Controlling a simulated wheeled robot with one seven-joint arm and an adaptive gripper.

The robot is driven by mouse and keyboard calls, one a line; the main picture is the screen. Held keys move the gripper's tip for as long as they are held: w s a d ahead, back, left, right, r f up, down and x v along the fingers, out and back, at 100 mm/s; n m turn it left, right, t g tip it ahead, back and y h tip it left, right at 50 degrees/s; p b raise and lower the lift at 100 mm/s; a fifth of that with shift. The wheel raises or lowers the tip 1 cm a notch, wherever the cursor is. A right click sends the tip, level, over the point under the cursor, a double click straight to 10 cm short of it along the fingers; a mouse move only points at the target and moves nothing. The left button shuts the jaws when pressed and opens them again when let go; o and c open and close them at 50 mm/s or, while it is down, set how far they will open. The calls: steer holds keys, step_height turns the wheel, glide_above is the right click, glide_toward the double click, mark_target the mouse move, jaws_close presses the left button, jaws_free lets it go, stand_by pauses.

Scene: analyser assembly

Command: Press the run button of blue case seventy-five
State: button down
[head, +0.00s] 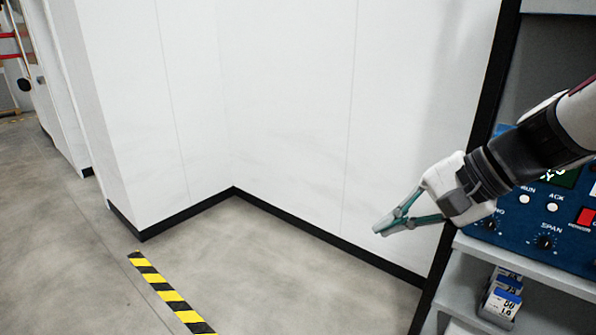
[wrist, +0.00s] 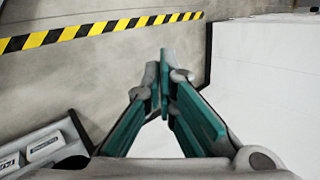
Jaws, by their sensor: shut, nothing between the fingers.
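A blue case (head: 515,222) stands on a grey shelf at the right edge of the head view, partly hidden by my arm. Its front has a small white button (head: 524,199) under the label RUN, and another white button (head: 552,207) under the label ACK. A lit green display shows partly behind my arm; no case number is readable. My gripper (head: 381,230) is shut and empty, left of the case and apart from it, pointing left and down over the floor. In the wrist view the gripper's fingertips (wrist: 159,62) meet; the case's front cannot be made out there.
The case also carries a SPAN knob (head: 545,241) and a red switch (head: 585,216). Small labelled boxes (head: 502,297) sit on the shelf below. A white wall (head: 290,110) stands behind my gripper. The floor with yellow-black tape (head: 168,290) is clear at left.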

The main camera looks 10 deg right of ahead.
mark_target(526, 203)
steer(key=w+d+f+m+t+b, duration=0.3)
steer(key=w+d+m+t, duration=0.15)
steer(key=d, duration=0.55)
steer(key=w+d+f+m+t+b, duration=0.3)
steer(key=w+d+m+b, duration=0.15)
steer(key=d, duration=0.45)
steer(key=s+d+f+m+t+h+b, duration=0.1)
steer(key=d+f+m+t+h, duration=0.1)
steer(key=d, duration=0.8)
steer(key=s+d+f+m+t+h+b, duration=0.2)
steer(key=d+m+h, duration=0.3)
steer(key=d, duration=0.4)
steer(key=shift+d+f+h, duration=0.25)
steer(key=shift+d+h, duration=0.05)
steer(key=shift+d, duration=0.1)
steer(key=shift+w+d+p, duration=0.3)
steer(key=shift+w+d, duration=1.15)
steer(key=shift+d, duration=0.2)
steer(key=shift+w+d+p, duration=0.25)
steer(key=shift+w+d, duration=1.15)
steer(key=shift+d, duration=0.25)
steer(key=shift+w+d, duration=0.25)
steer(key=shift+d, duration=0.1)
